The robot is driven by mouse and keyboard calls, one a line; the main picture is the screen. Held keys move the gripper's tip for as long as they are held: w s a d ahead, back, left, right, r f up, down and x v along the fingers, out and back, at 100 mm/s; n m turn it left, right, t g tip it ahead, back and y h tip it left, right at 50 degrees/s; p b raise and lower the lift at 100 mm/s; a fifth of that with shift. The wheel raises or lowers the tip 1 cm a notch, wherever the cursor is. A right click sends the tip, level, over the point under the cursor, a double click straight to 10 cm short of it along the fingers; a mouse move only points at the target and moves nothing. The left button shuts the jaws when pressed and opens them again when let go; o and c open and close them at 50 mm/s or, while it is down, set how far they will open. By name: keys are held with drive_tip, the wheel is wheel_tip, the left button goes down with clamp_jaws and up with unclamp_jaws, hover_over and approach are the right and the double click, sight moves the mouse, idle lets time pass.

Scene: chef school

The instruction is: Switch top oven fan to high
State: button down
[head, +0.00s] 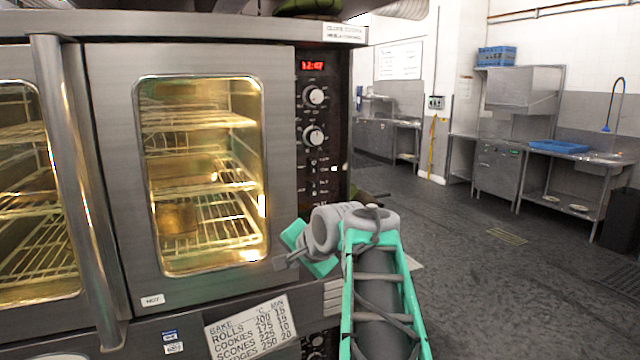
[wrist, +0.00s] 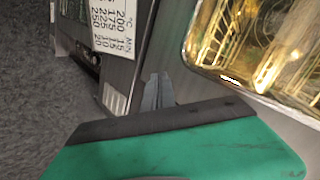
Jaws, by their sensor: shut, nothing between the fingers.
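The top oven (head: 190,60) is a steel double-door oven with lit glass windows and wire racks inside. Its black control panel (head: 322,130) stands at the right of the doors, with a red display reading 12:07, two round knobs (head: 315,96) and several small switches (head: 322,180) below them. The switch labels are too small to read. My gripper (head: 284,263) is shut and empty, in front of the oven's lower right part, below the switches and left of them. In the wrist view the shut fingers (wrist: 157,92) point at the steel front near the lit window.
A white baking chart (head: 250,328) is fixed below the oven door. A long vertical door handle (head: 75,190) sticks out at the left. A lower oven panel (head: 318,345) is partly visible. Open grey floor (head: 470,270) lies to the right, with steel sinks and counters behind.

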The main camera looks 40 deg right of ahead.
sight(315, 196)
drive_tip(key=s+d+r+m+t+h+p, duration=0.1)
drive_tip(key=d+r+m, duration=0.5)
drive_tip(key=d+r, duration=0.6)
drive_tip(key=shift+s+d+r+t+h, duration=0.4)
drive_tip(key=shift+s+r+t, duration=0.5)
drive_tip(key=shift+s, duration=0.15)
drive_tip(key=shift+f, duration=0.1)
drive_tip(key=p+x, duration=0.1)
drive_tip(key=x, duration=0.3)
drive_tip(key=p+x, duration=0.1)
drive_tip(key=x, duration=0.4)
drive_tip(key=r+p+x, duration=0.1)
drive_tip(key=x, duration=0.3)
drive_tip(key=shift+w+d, duration=0.15)
drive_tip(key=shift+w, duration=0.45)
